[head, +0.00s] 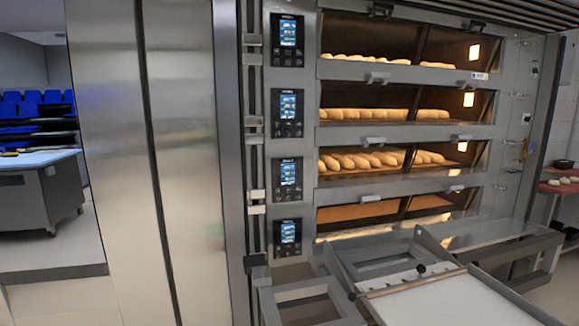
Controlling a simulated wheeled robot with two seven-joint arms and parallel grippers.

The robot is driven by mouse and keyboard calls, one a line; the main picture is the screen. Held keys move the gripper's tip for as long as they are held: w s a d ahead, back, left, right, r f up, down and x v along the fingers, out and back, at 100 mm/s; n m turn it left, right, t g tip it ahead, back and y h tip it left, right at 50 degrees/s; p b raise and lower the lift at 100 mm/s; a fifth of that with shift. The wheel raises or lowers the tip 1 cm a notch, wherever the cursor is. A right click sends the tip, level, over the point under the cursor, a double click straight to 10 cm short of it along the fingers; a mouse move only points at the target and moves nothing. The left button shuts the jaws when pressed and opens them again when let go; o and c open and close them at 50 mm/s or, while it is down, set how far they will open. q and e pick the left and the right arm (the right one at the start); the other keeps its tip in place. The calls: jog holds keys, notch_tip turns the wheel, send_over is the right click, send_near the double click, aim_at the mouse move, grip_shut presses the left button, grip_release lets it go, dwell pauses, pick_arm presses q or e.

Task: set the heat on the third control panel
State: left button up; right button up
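Control panels with dark faces and small lit blue screens stand in a vertical column on the left side of the deck oven (308,90). From the top, they are the first panel (287,40), the second panel (287,113), the third panel (287,179) and the lowest panel (287,237). Each has small controls below its screen, too small to read. The third panel is beside the deck holding several loaves (375,160). Nothing covers it. Neither of my grippers is in view.
A loader with a pale flat surface (450,302) and metal frames stands low in front of the oven, at the lower right. A tall steel cabinet (180,150) is left of the panels. A worktable (40,200) stands far left, with open floor before it.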

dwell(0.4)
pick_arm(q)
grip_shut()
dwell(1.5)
